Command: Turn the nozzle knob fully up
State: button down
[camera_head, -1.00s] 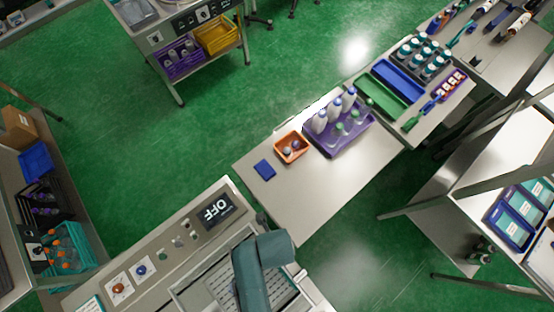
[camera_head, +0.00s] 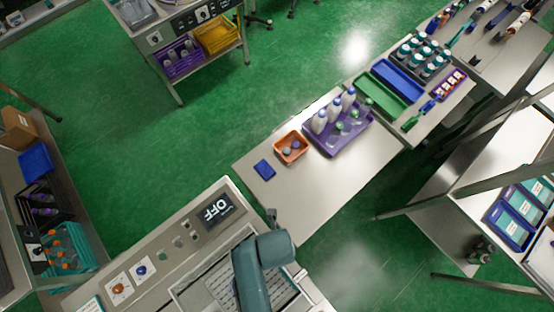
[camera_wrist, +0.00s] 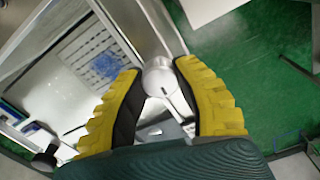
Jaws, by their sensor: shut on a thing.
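In the wrist view, a silver round knob (camera_wrist: 159,80) with a pale bar-like mark sits between the yellow, black-lined fingers of my gripper (camera_wrist: 160,72). The fingers are closed on its two sides. In the head view my teal arm reaches over the machine (camera_head: 130,262) at the bottom, and the knob and fingertips cannot be made out. The machine's dark display (camera_head: 217,209) reads "OFF", rotated in the picture.
Beside the machine is a pale table (camera_head: 305,195) with a blue block (camera_head: 264,169), an orange bin (camera_head: 281,157) and a purple tray (camera_head: 327,148) of bottles. Green floor is open to the left. A black round knob (camera_wrist: 45,160) shows at the wrist view's lower left.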

jog(key=shift+f, duration=0.1)
jog(key=c, duration=0.7)
grip_release()
notch_tip(320, 180, up, 12)
